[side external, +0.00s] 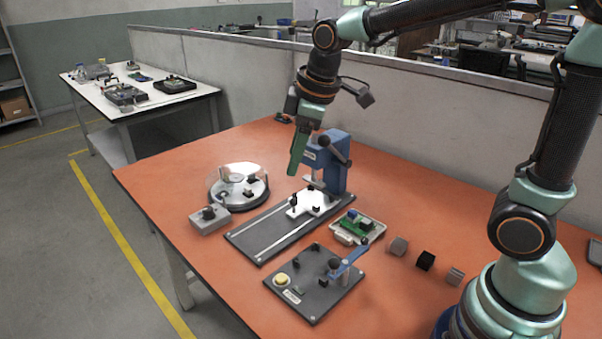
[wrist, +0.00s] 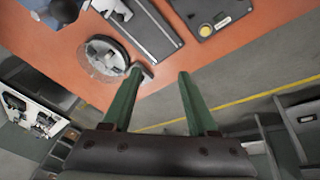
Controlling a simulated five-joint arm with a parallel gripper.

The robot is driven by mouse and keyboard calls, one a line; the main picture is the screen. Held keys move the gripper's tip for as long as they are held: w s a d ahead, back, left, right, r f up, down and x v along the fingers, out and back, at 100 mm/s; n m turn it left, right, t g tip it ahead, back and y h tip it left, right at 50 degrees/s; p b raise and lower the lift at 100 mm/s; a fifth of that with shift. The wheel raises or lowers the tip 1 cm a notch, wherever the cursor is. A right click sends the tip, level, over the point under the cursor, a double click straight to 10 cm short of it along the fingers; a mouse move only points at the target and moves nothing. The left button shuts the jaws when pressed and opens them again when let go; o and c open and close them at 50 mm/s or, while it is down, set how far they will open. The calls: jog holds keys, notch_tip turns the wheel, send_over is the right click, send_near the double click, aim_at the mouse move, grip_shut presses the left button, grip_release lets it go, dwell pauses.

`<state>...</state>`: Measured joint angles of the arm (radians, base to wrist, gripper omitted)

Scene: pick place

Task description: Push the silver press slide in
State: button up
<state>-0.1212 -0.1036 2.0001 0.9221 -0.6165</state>
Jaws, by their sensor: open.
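The silver press slide (side external: 303,206) is a pale plate with dark knobs on the rails of a dark base (side external: 262,236). It sits near the blue press (side external: 334,160), at the back end of the rails. My gripper (side external: 297,168) hangs above the table, left of the press and above the slide, touching nothing. In the wrist view my gripper (wrist: 159,74) has its green fingers spread apart with nothing between them. The slide (wrist: 112,9) shows at the top edge there, partly cut off, and the rail base (wrist: 150,32) runs beside it.
A round clear-covered device (side external: 238,186) and a grey box with a knob (side external: 209,219) stand left of the rails. A dark plate with a yellow button and blue lever (side external: 308,300) lies in front. A circuit board tray (side external: 372,222) and several small blocks (side external: 426,260) lie right.

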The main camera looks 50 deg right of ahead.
jog(key=s+d+m+t, duration=0.1)
jog(key=s+d+m, duration=0.3)
jog(key=s+m, duration=0.3)
jog(key=shift+s+d+r+t, duration=0.15)
jog(key=shift+s+r+t, duration=0.3)
jog(key=shift+s, duration=0.9)
jog(key=shift+s+d+f+m, duration=0.15)
jog(key=shift+s+m, duration=0.2)
jog(key=shift+s, duration=0.05)
jog(key=shift+s+d+f+m, duration=0.1)
jog(key=shift+s+f+m, duration=0.05)
jog(key=shift+s+m, duration=0.2)
dwell(0.9)
